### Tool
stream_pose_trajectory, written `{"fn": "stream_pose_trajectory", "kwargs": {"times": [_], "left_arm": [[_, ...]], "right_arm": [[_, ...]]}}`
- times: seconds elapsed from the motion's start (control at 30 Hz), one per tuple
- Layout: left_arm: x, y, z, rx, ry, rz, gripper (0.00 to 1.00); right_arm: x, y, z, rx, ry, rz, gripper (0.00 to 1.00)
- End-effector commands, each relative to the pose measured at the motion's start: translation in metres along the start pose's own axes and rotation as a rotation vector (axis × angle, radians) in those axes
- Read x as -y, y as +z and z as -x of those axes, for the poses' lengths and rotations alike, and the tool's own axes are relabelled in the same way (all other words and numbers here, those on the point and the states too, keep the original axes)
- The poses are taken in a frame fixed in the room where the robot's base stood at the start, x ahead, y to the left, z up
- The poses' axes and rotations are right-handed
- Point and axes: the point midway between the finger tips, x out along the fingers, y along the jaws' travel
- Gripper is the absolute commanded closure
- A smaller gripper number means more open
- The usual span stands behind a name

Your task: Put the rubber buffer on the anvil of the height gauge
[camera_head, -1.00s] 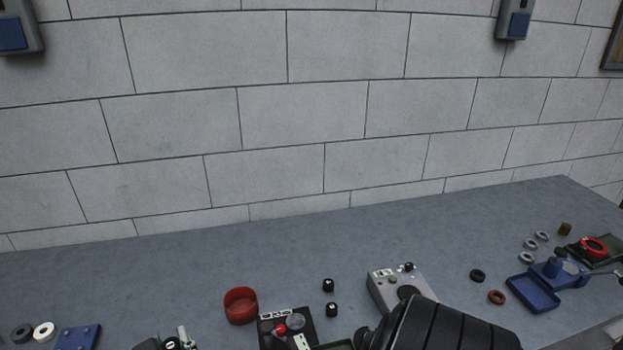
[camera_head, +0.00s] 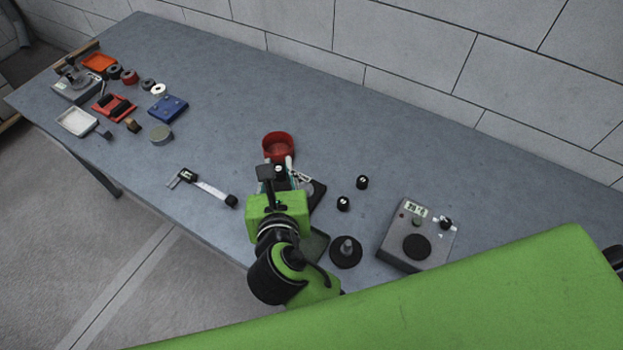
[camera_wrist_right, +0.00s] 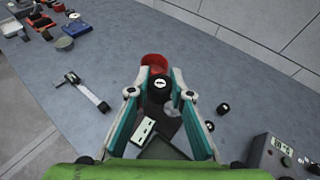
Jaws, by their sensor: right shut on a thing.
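My right gripper (camera_wrist_right: 160,86) is shut on a small black rubber buffer (camera_wrist_right: 160,91) with a white mark on its top. In the head view the gripper (camera_head: 280,174) reaches over the table and partly hides the height gauge. The height gauge (camera_wrist_right: 143,131) has a dark base with a white display panel. Its grey round anvil (camera_wrist_right: 173,123) shows below the held buffer, partly behind a finger. Whether the buffer touches anything below is not clear. Two similar black buffers (camera_head: 362,182) (camera_head: 343,204) stand to the right of the gauge. My left gripper is not in view.
A red bowl (camera_head: 278,146) stands just behind the gauge. A grey tester (camera_head: 418,234) and a black disc with a post (camera_head: 346,254) are to the right. A caliper-like tool (camera_head: 205,187) lies left. Several other tools fill the table's far left end.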

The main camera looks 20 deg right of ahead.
Motion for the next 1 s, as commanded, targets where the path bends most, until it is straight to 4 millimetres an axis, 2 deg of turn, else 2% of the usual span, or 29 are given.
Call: {"fn": "stream_pose_trajectory", "kwargs": {"times": [0.03, 0.13, 0.2, 0.3, 0.37, 0.7, 0.8, 1.0], "left_arm": [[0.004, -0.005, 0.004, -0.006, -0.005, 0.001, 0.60], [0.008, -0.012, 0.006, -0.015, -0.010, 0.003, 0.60], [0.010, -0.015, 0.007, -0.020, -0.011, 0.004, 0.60], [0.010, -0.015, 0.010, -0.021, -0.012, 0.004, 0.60], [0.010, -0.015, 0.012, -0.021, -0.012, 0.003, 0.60], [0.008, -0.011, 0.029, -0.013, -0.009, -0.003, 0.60], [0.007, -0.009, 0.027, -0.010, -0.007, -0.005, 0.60], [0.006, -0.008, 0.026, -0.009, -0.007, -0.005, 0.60]], "right_arm": [[-0.018, -0.007, -0.001, -0.008, 0.037, 0.010, 0.95], [-0.045, -0.020, -0.002, -0.012, 0.101, 0.023, 0.95], [-0.058, -0.026, -0.003, -0.013, 0.131, 0.028, 0.95], [-0.061, -0.031, -0.006, -0.014, 0.151, 0.033, 0.95], [-0.055, -0.034, -0.011, -0.014, 0.153, 0.035, 0.95], [0.014, -0.053, -0.065, -0.015, 0.151, 0.035, 0.95], [0.026, -0.072, -0.081, -0.017, 0.152, 0.035, 0.95], [0.040, -0.089, -0.099, -0.013, 0.154, 0.032, 0.95]]}}
